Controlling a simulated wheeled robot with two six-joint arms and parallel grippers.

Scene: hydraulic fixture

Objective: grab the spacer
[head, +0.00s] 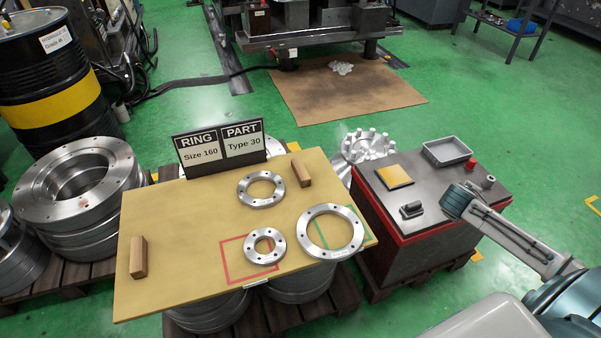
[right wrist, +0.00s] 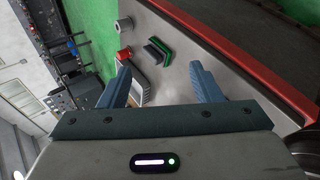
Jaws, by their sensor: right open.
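No part is labelled as the spacer. A small grey cylinder (head: 488,182) with a dark top stands near the right edge of the cart top and could be it, but I cannot be sure. In the right wrist view a similar grey cylinder (right wrist: 124,25) is at the upper left, beyond the fingertips. My right gripper (head: 456,203) is over the right front of the cart in the head view. Its two blue fingers (right wrist: 160,72) are spread apart with nothing between them. My left gripper is not in view.
A red-rimmed cart (head: 440,210) carries a grey tray (head: 447,153), a red knob (head: 471,164), a dark block (head: 411,210) and a yellow square (head: 394,176). The tan board (head: 180,220) beside it holds steel rings (head: 330,231) and wooden blocks (head: 138,257).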

